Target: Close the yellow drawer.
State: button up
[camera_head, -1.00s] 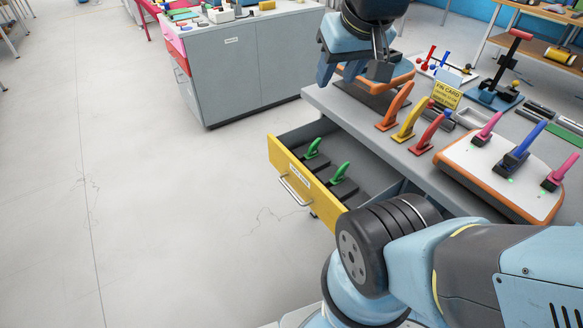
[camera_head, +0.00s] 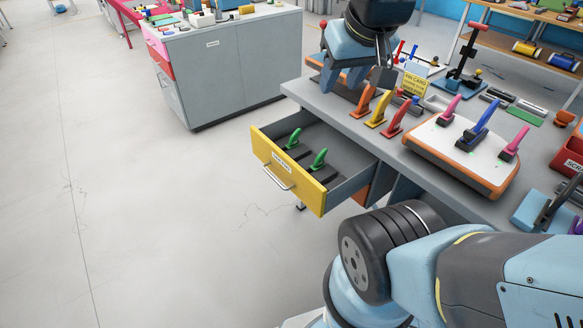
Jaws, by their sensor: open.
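The yellow drawer (camera_head: 290,178) stands pulled out from the grey workbench (camera_head: 345,118). Its yellow front carries a label and a silver bar handle (camera_head: 278,178). Two green fins (camera_head: 306,149) stand on dark bases inside it. My gripper (camera_head: 345,78) is above the far left end of the bench top, behind and above the drawer, apart from its front. Its blue fingers are spread and hold nothing that I can see. Part of the gripper is hidden behind its own wrist.
On the bench stand orange, yellow and red fins (camera_head: 376,110) and a white board with an orange edge (camera_head: 460,150) bearing pink and blue fins. A yellow card (camera_head: 413,84) stands behind. A grey cabinet (camera_head: 230,65) is at the back left. The floor before the drawer is clear.

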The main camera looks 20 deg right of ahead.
aim_at(349, 166)
jog(key=k, duration=0.25)
jog(key=u, duration=0.85)
jog(key=i, duration=0.65)
jog(key=z, duration=0.8)
